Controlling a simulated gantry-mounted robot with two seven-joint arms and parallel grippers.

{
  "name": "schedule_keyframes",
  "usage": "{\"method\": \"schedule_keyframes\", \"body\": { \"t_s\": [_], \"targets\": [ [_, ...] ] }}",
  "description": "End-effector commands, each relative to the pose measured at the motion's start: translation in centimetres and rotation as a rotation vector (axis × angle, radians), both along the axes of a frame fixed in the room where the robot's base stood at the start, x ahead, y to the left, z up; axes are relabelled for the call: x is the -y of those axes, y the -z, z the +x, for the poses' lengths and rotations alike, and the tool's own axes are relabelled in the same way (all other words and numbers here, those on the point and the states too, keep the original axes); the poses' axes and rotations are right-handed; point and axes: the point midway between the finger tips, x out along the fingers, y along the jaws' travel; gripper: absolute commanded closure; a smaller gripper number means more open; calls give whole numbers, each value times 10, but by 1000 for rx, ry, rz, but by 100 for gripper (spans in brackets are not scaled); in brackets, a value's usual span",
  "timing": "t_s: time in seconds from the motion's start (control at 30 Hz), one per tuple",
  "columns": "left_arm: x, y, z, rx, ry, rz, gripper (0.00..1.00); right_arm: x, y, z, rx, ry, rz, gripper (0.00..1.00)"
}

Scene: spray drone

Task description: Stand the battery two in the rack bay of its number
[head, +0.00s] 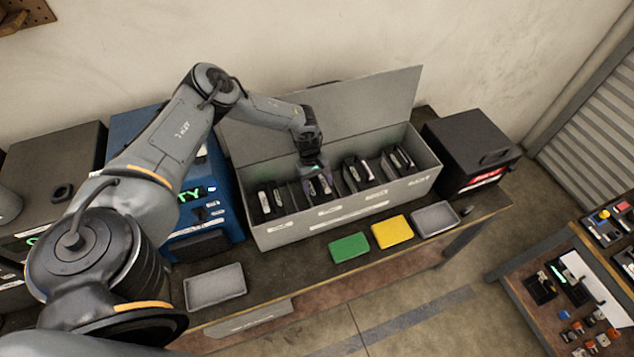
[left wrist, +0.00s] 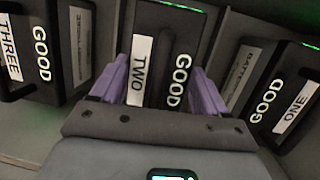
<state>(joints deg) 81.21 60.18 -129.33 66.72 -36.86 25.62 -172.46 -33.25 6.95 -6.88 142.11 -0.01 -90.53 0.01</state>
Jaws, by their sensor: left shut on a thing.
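The battery two (left wrist: 165,50) is a black block with a white TWO label and a green-white GOOD mark, seen in the left wrist view. My left gripper (left wrist: 160,88) has its purple fingers on both sides of it and is shut on it. In the head view, my left gripper (head: 314,172) reaches down into the grey rack box (head: 290,233), whose lid stands open. Battery three (left wrist: 30,45) is to the left in the wrist view and battery one (left wrist: 282,95) to the right, both marked GOOD. The battery two's lower end is hidden. My right gripper is out of view.
Several other dark batteries stand in the rack. Green (head: 349,247), yellow (head: 392,231) and grey (head: 435,219) trays lie in front of it, with another grey tray (head: 214,286) at left. A blue unit (head: 205,225) and a black box (head: 470,150) flank the rack.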

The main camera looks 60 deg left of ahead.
Motion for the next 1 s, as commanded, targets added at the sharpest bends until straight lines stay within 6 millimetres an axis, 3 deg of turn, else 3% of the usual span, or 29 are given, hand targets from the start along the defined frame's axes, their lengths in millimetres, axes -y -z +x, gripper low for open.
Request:
{"method": "schedule_keyframes", "body": {
  "t_s": [0.1, 0.13, 0.3, 0.67, 1.0],
  "targets": [
    [0, -2, 3, 6, 0, -2, 100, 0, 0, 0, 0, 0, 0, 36],
    [0, 1, 0, -1, 0, 0, 24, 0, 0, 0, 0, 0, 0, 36],
    [0, 0, 0, -1, 0, 0, 0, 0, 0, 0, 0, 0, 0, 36],
    [-1, -6, 0, 1, 0, 1, 0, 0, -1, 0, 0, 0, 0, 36],
    [-13, -53, -2, 4, -2, 0, 0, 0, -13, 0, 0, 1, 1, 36]
  ]
}}
